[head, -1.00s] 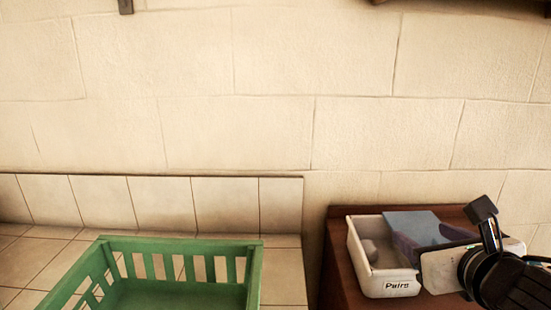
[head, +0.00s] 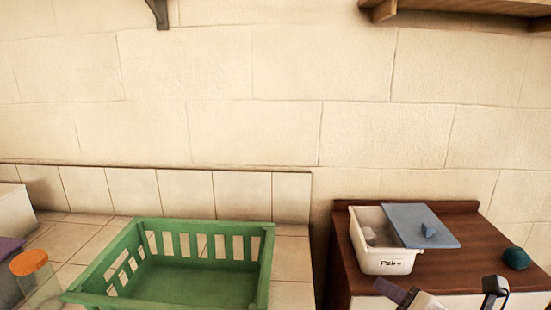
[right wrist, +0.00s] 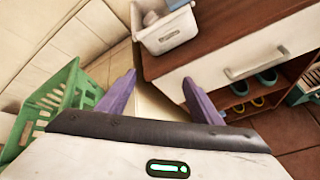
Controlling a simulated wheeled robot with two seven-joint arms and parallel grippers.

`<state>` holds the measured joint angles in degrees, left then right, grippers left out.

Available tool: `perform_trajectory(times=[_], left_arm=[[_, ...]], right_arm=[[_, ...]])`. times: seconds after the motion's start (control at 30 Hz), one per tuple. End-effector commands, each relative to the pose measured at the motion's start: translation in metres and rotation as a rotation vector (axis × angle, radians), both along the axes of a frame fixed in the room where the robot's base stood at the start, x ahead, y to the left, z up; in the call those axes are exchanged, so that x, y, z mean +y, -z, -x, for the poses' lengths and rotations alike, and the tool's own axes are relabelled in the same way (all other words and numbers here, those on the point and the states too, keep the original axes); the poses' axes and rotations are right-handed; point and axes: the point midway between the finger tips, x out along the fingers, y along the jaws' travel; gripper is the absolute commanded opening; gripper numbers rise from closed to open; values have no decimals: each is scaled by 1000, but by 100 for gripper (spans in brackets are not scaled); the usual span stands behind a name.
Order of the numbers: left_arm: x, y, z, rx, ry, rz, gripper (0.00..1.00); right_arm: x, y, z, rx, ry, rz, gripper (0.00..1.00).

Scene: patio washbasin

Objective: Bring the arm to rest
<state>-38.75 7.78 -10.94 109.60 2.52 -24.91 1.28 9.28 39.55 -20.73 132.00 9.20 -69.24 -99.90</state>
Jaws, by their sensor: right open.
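My right gripper (head: 445,292) is at the bottom right of the head view, in front of the dark wooden cabinet (head: 350,275). In the right wrist view its two purple fingers (right wrist: 160,92) stand wide apart with nothing between them. It is apart from the white box marked "Pairs" (head: 387,262) and the blue lid (head: 412,215). The lid, with a small knob, lies partly over the box's right side, leaving its left part open. My left gripper is not in view.
A green slatted crate (head: 200,295) stands on the tiled counter (head: 290,245). A jar with an orange lid (head: 29,262) is at the left. A teal round thing (head: 516,258) sits on the cabinet. A wooden shelf (head: 470,8) is above. Shoes (right wrist: 255,88) show below the drawer.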

Motion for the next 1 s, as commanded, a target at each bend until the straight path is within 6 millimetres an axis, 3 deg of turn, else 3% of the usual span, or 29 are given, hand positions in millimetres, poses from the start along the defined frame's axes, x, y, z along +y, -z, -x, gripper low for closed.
perform_trajectory(times=[0.17, 0.27, 0.4, 0.5, 0.7, 0.8, 1.0], left_arm=[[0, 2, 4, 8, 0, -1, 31], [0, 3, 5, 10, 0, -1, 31], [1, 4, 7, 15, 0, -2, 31], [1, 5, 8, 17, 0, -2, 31], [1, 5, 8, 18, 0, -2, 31], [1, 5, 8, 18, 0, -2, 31], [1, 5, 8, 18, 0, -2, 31]], right_arm=[[24, 88, 24, 143, 227, -501, 60], [37, 142, 49, 235, 425, -827, 60], [50, 214, 100, 351, 750, -1248, 60], [57, 256, 141, 408, 986, -1501, 60], [65, 303, 204, 441, 1326, -1816, 60], [66, 311, 217, 441, 1398, -1878, 60], [67, 312, 220, 439, 1416, -1898, 60]])
